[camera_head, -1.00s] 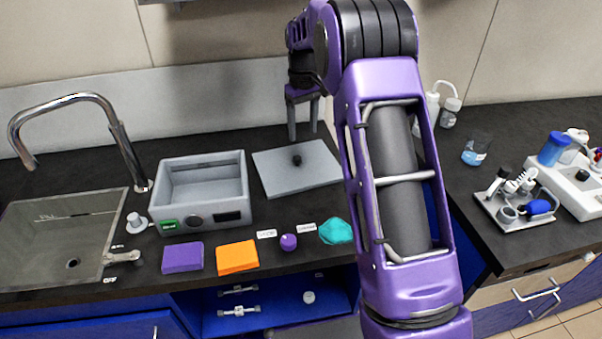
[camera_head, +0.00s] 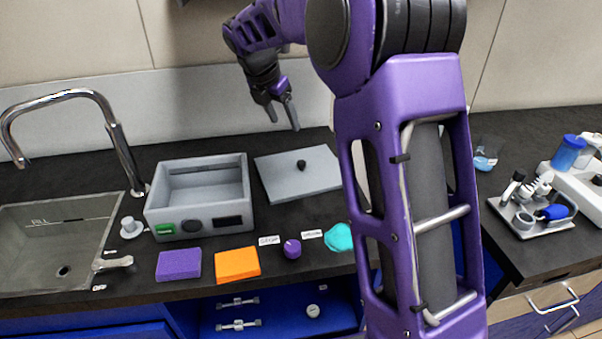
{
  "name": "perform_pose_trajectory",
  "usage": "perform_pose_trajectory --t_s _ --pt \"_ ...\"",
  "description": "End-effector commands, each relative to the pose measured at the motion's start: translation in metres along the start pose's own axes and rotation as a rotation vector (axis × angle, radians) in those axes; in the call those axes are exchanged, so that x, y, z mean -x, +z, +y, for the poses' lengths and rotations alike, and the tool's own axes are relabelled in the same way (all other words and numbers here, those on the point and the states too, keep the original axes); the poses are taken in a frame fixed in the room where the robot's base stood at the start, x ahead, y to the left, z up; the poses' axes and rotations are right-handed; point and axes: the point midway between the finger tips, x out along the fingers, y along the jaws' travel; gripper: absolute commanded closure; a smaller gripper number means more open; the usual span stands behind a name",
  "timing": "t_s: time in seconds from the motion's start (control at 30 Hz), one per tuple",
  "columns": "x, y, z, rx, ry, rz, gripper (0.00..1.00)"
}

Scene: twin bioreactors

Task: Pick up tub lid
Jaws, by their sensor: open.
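The tub lid (camera_head: 283,182) is a flat grey plate with a small black knob (camera_head: 301,165) in its middle. It lies on the dark counter right of the open grey tub (camera_head: 162,212). My gripper (camera_head: 283,116) is open and empty, above and behind the lid, slightly left of the knob in the picture. Its fingers point down and do not touch the lid. My purple arm covers the counter to the right of the lid.
A sink (camera_head: 60,240) with a tall faucet (camera_head: 75,97) is at left. A purple sponge (camera_head: 179,265), an orange sponge (camera_head: 237,264), a purple knob (camera_head: 292,248) and a teal cloth (camera_head: 339,238) line the front edge. Labware stands at right.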

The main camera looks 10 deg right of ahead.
Motion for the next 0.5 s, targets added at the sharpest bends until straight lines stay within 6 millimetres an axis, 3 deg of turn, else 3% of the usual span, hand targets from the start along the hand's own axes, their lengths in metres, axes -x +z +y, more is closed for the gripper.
perform_pose_trajectory --t_s 0.5 --pt "-0.101 -0.001 -0.001 0.009 -0.004 0.000 0.34"
